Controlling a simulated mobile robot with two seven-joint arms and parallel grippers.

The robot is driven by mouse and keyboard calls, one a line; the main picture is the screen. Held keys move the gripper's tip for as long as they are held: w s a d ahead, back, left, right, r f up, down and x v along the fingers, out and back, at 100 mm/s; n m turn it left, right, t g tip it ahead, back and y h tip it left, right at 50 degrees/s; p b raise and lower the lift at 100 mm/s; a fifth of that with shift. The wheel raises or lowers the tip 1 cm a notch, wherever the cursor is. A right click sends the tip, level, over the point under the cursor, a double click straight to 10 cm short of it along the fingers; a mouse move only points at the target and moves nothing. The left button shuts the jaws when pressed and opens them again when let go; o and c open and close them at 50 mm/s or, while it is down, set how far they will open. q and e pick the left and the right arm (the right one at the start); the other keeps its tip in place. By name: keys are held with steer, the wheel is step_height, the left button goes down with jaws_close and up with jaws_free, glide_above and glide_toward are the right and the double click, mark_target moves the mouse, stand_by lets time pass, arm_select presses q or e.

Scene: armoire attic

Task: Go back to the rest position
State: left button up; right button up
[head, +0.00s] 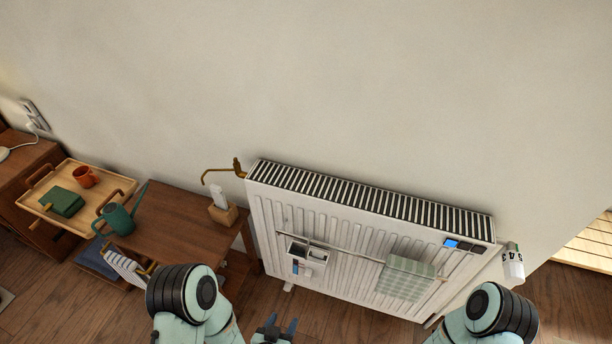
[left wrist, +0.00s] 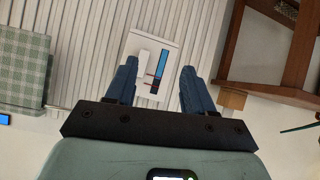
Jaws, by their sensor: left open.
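My left gripper (head: 274,329) shows at the bottom of the head view, in front of the radiator (head: 330,250). In the left wrist view its two blue fingers (left wrist: 158,88) are apart with nothing between them. Beyond the fingers is a small white holder (left wrist: 171,47) with a white item and a dark blue-and-red item in it. That holder hangs on the radiator's front in the head view (head: 308,251). My right arm shows at the lower right of the head view, but its gripper is not visible.
A checked green cloth (head: 405,278) hangs on the radiator's rail. To the left, a wooden table (head: 180,215) bears a green watering can (head: 119,218). Floor shows between table and radiator.

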arm_select(q)
steer(key=s+a+f+n+g, duration=0.7)
steer(key=s+a+f+g, duration=0.15)
steer(key=s+f, duration=0.25)
steer(key=s+d+r+g+p, duration=0.1)
steer(key=s+r+p, duration=0.1)
steer(key=r+p, duration=0.4)
steer(key=s+d+r+g+p, duration=0.1)
steer(key=s+r+p, duration=0.2)
steer(key=r+p, duration=0.3)
steer(key=s+d+r+m+g+p, duration=0.1)
steer(key=s+r+p, duration=0.1)
steer(key=r+p, duration=0.4)
steer(key=shift+s+r+h+p, duration=0.3)
steer(key=shift+r, duration=0.1)
arm_select(e)
steer(key=s+a+r+g, duration=0.1)
steer(key=s+r, duration=0.2)
steer(key=r, duration=0.6)
steer(key=s+a+r+g+y, duration=0.1)
steer(key=s+r, duration=0.3)
steer(key=r, duration=0.5)
steer(key=shift+a+r+n+g, duration=0.4)
steer(key=shift+a+g, duration=0.2)
steer(key=shift+a, duration=0.2)
arm_select(q)
steer(key=shift+d, duration=0.1)
